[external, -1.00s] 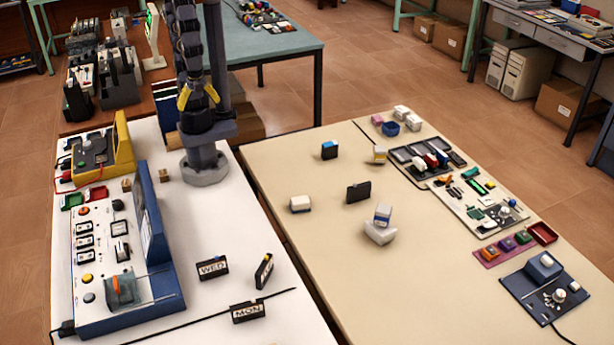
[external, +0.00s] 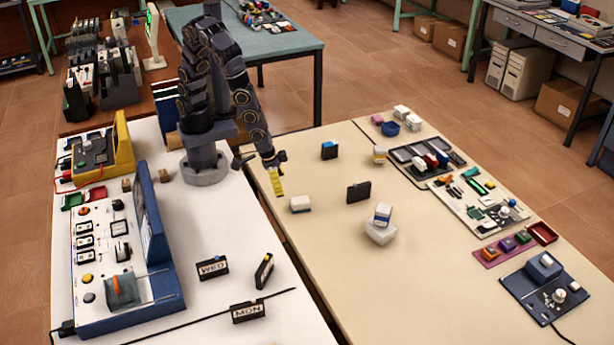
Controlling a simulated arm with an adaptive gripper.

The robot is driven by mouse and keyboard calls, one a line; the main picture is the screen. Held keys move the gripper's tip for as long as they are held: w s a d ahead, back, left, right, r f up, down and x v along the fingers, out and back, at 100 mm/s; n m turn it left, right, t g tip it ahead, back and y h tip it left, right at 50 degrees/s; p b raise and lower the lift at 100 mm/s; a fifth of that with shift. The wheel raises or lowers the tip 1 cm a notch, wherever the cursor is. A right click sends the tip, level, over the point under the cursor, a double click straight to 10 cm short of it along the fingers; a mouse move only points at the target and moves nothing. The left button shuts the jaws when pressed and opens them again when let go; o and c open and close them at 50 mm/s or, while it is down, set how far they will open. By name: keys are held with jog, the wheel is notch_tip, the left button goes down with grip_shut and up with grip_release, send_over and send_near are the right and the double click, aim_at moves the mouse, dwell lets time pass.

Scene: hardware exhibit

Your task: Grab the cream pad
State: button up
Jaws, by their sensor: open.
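My gripper (external: 277,181) hangs over the left part of the cream table, with its yellow fingers pointing down. It is open and nothing shows between its fingers. A cream-white block with a dark base (external: 300,203) sits just below and right of it, apart from the fingers. A pale cream rounded piece (external: 381,234) lies farther right, with a white and blue block (external: 382,213) at its back edge. I cannot tell for certain which of these pale things is the cream pad.
A black upright block (external: 358,192), a blue-topped black block (external: 329,150) and a white and yellow block (external: 379,155) stand nearby. A divided tray (external: 457,158) lies at the right.

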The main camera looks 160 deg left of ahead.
jog(key=n+y, duration=0.2)
send_over(302, 199)
jog(key=s+d, duration=0.1)
jog(key=d, duration=0.2)
jog(key=f, duration=0.3)
jog(key=shift+a+f+g, duration=0.1)
jog(key=shift+a+g, duration=0.15)
jog(key=shift+g, duration=0.15)
jog(key=shift+s+a+f, duration=0.1)
jog(key=shift+a+f, duration=0.05)
jog(key=shift+f, duration=0.1)
jog(key=shift+x, duration=1)
jog(key=shift+w+x, duration=0.2)
jog(key=shift+x, duration=1.1)
jog(key=shift+w+x, duration=0.25)
jog(key=shift+x, duration=1.05)
jog(key=c, duration=1.2)
